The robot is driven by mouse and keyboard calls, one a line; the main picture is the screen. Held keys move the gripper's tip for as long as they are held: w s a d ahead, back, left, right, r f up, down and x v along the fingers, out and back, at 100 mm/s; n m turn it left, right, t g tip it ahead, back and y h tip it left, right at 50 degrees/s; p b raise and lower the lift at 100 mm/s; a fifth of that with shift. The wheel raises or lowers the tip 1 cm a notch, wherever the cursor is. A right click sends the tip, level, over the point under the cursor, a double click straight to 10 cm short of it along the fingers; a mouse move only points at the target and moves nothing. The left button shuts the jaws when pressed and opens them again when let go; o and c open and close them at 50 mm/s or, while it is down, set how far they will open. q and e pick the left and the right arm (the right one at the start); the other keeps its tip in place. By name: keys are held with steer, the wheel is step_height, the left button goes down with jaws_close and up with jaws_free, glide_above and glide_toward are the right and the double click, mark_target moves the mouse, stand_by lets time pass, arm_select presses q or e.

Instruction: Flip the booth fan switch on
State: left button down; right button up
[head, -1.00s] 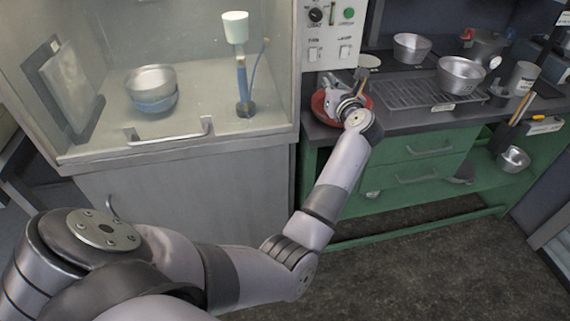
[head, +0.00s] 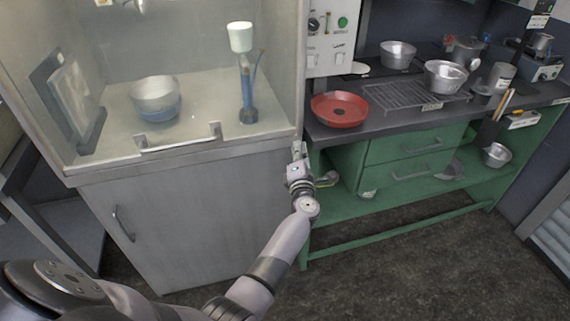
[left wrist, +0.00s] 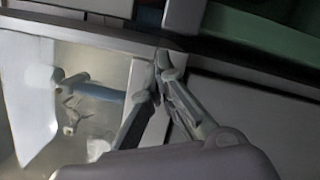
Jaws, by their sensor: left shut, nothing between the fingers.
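The control panel (head: 330,35) is the pale upright face to the right of the glass booth. Its fan switch (head: 313,60) is the left of two small white switches low on the panel. Its position is too small to tell. The lamp switch (head: 338,58) is beside it. My left gripper (head: 298,150) is shut and empty, below the panel at the booth's front right corner. In the left wrist view its fingertips (left wrist: 161,66) meet in front of the booth's edge, and no switch shows there. My right gripper is out of view.
The glass booth (head: 190,155) holds a metal bowl (head: 155,94) and a blue stand with a white cup (head: 241,37). A red pan (head: 339,109) sits on the green bench's dark top beside a rack (head: 412,95). The floor in front is clear.

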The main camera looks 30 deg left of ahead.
arm_select(q)
steer(key=s+f+m, duration=0.2)
steer(key=shift+f+h, duration=0.4)
steer(key=s+d+f+m+g+h, duration=0.25)
steer(key=s+f+m, duration=0.4)
steer(key=f, duration=0.45)
steer(key=s+d+f+m+g+h, duration=0.1)
steer(key=s+d+f+m+h, duration=0.25)
steer(key=s+f+m, duration=0.6)
steer(key=s+d+f+m+g+h, duration=0.25)
steer(key=s+d+f, duration=0.2)
steer(key=f, duration=0.95)
steer(key=s+a+f+m+g, duration=0.1)
steer(key=s+f+m+g, duration=0.2)
steer(key=s, duration=1)
steer(key=s+a+f+m+g, duration=0.1)
steer(key=s+f+m+g, duration=0.2)
steer(key=s+f, duration=0.4)
steer(key=s+a+f+m+g, duration=0.1)
steer(key=s+f+m+g, duration=0.2)
steer(key=s, duration=1.7)
step_height(320, 180, down, 3)
steer(key=shift+a+r+m, duration=0.15)
steer(key=shift+a+m, duration=0.2)
steer(key=shift+m, duration=0.7)
